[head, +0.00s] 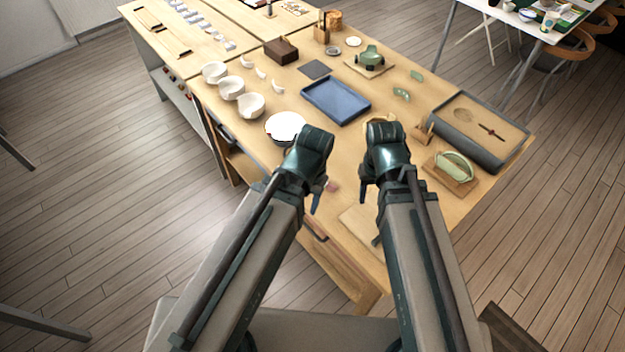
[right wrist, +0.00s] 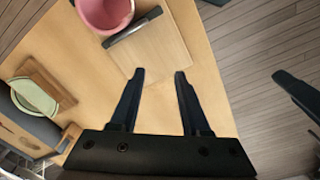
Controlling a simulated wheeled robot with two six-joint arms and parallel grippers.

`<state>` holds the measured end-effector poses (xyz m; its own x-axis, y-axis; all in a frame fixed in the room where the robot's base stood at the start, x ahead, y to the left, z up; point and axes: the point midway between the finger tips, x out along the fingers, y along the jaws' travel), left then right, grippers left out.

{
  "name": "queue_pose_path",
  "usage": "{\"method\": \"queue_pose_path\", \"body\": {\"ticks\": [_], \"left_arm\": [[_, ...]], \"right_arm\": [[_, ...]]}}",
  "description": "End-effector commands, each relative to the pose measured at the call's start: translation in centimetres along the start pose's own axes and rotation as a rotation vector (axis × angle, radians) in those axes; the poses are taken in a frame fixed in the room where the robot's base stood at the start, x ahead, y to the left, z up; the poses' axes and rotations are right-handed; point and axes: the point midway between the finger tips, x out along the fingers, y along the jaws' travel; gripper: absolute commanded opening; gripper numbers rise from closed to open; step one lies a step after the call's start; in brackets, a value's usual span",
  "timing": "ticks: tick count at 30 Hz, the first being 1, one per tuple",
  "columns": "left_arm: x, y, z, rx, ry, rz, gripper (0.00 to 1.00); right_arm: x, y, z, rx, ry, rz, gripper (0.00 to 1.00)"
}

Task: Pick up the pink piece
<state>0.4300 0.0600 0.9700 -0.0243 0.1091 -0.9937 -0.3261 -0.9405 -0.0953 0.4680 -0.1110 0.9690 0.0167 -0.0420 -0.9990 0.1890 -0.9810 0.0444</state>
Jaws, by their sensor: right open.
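A small pink piece (head: 333,185) lies on the table near its front edge, between my two arms in the head view.
A green bowl (head: 456,166) rests on a wooden stand at the right. A grey-rimmed tray (head: 462,112) and a blue tray (head: 337,101) stand farther back. A white round dish (head: 284,126) and several white bowls are at left. The table's front edge is close.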

Motion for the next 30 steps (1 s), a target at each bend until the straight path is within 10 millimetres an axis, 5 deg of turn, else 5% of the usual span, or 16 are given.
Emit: {"method": "queue_pose_path", "body": {"ticks": [4, 11, 24, 30], "left_arm": [[-0.3, 0.0, 0.0, 0.000, 0.000, 0.000, 0.50], [-0.4, 0.0, 0.0, 0.000, 0.000, 0.000, 0.50], [-0.5, 0.0, 0.0, 0.000, 0.000, 0.000, 0.50], [-0.5, 0.0, 0.0, 0.000, 0.000, 0.000, 0.50]], "right_arm": [[-0.2, 2.0, -2.2, -0.029, 0.025, -0.017, 0.47], [-0.3, 1.4, -5.3, -0.242, 0.043, -0.024, 0.47], [-0.6, -6.0, -11.9, -0.929, 0.042, -0.015, 0.47], [-0.7, -8.2, -12.8, -1.107, 0.038, -0.012, 0.47]]}}
